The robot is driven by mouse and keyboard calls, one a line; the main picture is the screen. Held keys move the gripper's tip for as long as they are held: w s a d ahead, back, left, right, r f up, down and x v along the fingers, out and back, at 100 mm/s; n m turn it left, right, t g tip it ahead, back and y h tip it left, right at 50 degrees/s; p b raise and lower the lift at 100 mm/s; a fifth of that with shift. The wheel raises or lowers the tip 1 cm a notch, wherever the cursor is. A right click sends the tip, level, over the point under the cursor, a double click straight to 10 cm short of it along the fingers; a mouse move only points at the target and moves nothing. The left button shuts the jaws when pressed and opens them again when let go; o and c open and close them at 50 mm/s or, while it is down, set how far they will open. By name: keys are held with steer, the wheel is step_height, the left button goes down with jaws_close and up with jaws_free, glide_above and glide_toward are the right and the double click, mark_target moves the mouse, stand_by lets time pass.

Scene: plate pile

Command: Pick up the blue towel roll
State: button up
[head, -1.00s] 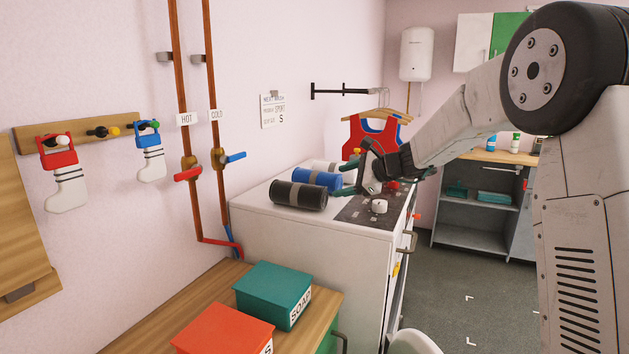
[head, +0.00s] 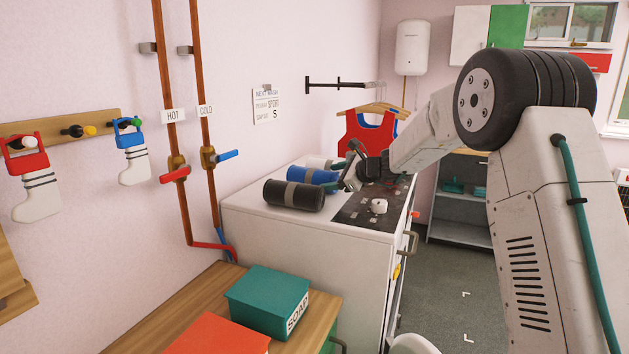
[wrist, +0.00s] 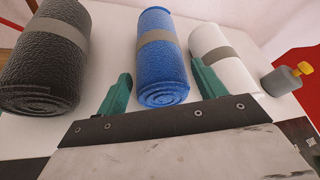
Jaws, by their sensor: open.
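The blue towel roll (head: 312,176) lies on top of the white machine (head: 246,215), with a grey band around it. In the wrist view the blue towel roll (wrist: 161,62) lies end-on just ahead of my gripper (wrist: 160,88). My gripper's teal fingers are open, one to each side of the roll's near end, with the roll between them and no clear contact. In the head view my gripper (head: 345,172) is at the roll's right end and partly hides it.
A black towel roll (wrist: 47,55) lies left of the blue one and a white roll (wrist: 221,60) lies right, both close to the fingers. A grey bottle (wrist: 285,78) with a yellow top is farther right. The control panel (head: 366,213) lies in front.

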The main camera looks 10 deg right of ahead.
mark_target(322, 178)
steer(key=x, duration=0.5)
steer(key=shift+d, duration=0.1)
steer(key=c, duration=0.8)
steer(key=shift+r, duration=0.1)
steer(key=shift+c, duration=0.2)
